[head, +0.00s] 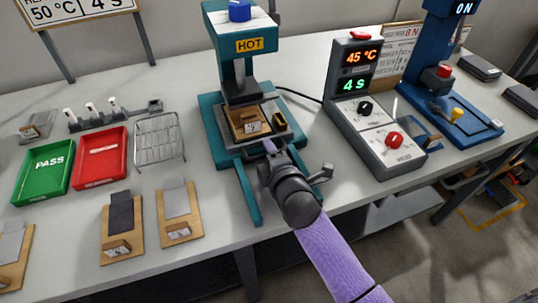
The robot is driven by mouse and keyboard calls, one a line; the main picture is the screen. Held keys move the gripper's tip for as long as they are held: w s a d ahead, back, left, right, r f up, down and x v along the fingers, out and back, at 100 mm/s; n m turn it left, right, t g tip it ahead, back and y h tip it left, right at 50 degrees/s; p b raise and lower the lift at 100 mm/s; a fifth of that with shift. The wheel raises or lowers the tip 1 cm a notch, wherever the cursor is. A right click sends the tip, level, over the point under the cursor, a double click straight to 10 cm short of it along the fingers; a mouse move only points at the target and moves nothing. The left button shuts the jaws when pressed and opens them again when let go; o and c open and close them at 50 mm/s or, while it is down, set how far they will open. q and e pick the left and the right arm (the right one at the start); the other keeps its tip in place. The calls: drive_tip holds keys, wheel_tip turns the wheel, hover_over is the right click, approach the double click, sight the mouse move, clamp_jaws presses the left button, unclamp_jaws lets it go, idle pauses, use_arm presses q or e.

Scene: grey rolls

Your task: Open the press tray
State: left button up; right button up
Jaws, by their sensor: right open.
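The teal hot press (209,110) with a HOT sign stands in the middle of the table. Its press tray (270,107) sits low under the dark press head (240,92). The gripper and wrist hide part of the tray's front and the press base. My left gripper is not in view.
A control box (375,130) reading 45 °C and 4 S stands right of the press, beside a blue press (465,120). To the left are a green PASS tray (43,172), a red tray (100,158), a wire rack (158,140) and wooden boards (178,228).

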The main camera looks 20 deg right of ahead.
clamp_jaws()
idle(1.4)
